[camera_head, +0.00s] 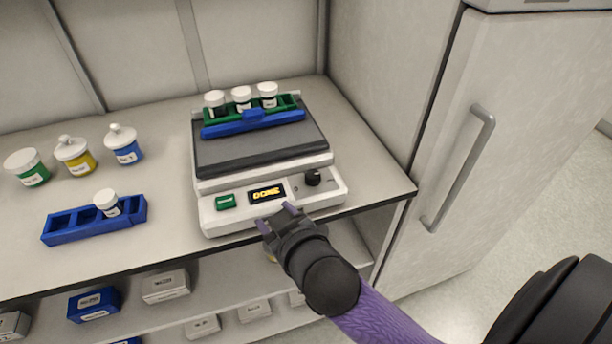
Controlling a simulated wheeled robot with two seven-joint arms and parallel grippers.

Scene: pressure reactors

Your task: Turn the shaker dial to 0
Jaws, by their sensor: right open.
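The shaker (207,182) is a white machine with a dark platform, standing near the right end of the bench. Its black shaker dial (313,177) is on the right of the front panel. Left of it are a lit display with yellow characters (267,193), which I cannot read surely, and a green button (225,201). My right gripper (279,217) is open and empty in front of the panel, below the display and left of the dial. It looks apart from the dial. My left gripper is not in view.
A blue and green rack (254,121) with three white-capped vials sits on the shaker platform. A blue rack (75,226) with one vial and three lidded jars (122,144) stand on the bench to the left. A fridge door with a handle (459,168) is at the right. Boxes fill the lower shelf.

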